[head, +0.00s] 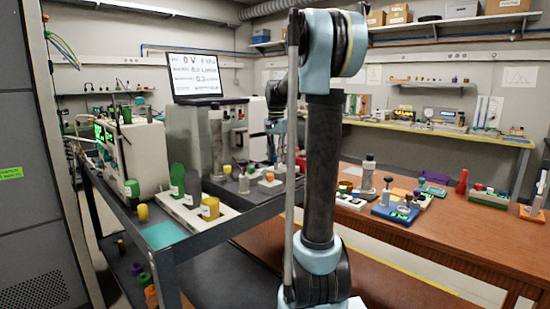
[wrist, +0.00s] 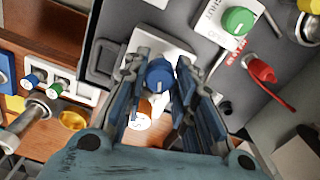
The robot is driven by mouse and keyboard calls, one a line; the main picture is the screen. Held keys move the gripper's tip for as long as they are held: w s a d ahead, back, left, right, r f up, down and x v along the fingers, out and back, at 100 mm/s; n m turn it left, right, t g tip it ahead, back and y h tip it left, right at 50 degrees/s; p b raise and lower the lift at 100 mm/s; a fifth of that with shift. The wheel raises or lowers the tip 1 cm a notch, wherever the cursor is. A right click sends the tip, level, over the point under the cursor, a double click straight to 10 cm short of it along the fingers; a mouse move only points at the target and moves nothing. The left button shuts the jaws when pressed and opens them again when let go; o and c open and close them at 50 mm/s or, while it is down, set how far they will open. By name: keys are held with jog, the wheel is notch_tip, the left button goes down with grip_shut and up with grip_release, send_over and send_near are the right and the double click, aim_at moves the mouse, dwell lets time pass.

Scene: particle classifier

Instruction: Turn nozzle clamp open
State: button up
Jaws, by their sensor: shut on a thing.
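In the wrist view my gripper (wrist: 160,80) has its two dark fingers on either side of a blue knob (wrist: 159,73), shut on it. The knob has a pointer mark and stands on a white plate (wrist: 172,42); it seems to be the nozzle clamp's knob, though no label on it can be read. An orange and white piece (wrist: 141,115) shows just below the knob, between the fingers. In the head view my own arm hides the knob and most of the gripper.
A metal cylinder (wrist: 25,125) and yellow cap (wrist: 72,120) lie left. In the head view, a laptop (head: 194,76) stands on the equipment.

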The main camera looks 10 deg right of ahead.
jog(key=n, duration=1.3)
jog(key=shift+n, duration=0.3)
dwell(0.4)
jog(key=o, duration=1.1)
notch_tip(320, 180, up, 12)
jog(key=shift+f, duration=0.1)
